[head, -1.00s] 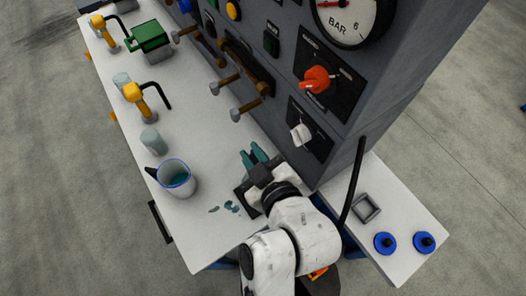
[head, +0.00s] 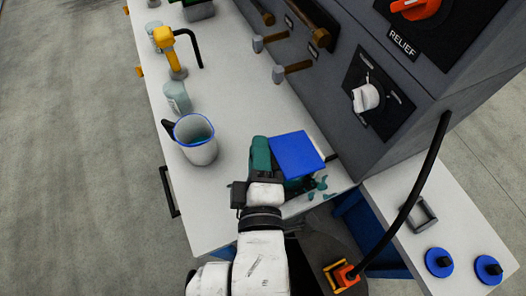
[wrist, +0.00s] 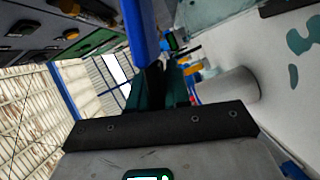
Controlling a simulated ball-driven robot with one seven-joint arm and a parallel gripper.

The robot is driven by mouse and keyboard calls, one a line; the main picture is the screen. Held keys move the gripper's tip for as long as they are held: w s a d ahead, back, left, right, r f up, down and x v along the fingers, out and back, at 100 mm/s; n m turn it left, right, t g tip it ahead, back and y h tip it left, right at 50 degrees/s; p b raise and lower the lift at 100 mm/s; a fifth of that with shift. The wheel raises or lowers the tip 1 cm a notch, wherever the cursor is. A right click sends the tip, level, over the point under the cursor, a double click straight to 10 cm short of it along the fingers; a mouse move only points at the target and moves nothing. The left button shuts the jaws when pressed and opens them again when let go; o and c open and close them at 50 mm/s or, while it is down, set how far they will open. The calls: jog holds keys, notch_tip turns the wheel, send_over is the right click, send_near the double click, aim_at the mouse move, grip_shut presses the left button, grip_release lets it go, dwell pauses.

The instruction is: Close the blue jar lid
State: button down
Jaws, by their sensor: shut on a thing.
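A flat blue square piece (head: 297,154) is at my gripper (head: 274,162) in the head view, over the white bench; I cannot tell if it is the jar lid. In the wrist view the dark teal fingers of my gripper (wrist: 164,82) are close together on the blue piece (wrist: 139,32), which shows edge-on as a bar. The gripper partly hides what lies under the piece, and no jar shows clearly beneath it.
A blue-rimmed jug (head: 196,141) stands left of my gripper, with a pale bottle (head: 177,98) behind it. Teal spots (head: 319,186) mark the bench (head: 228,203). The grey panel (head: 335,105) with its handles and white knob (head: 367,96) bounds the right. A black hose (head: 410,190) hangs near.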

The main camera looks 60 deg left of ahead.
jog(key=shift+s+f+n+t+y+b, duration=0.15)
jog(key=shift+f+n+t+y+b, duration=0.1)
jog(key=shift+f+n+b, duration=0.5)
jog(key=shift+s+f+n+t+y+b, duration=0.15)
jog(key=shift+f+n+y+b, duration=0.1)
jog(key=shift+f+n+b, duration=0.45)
jog(key=shift+f, duration=0.25)
jog(key=c, duration=1.4)
grip_release()
jog(key=shift+w, duration=0.1)
jog(key=shift+c, duration=0.2)
jog(key=shift+d, duration=0.1)
jog(key=v, duration=1)
jog(key=shift+s+d, duration=0.2)
jog(key=shift+d, duration=0.1)
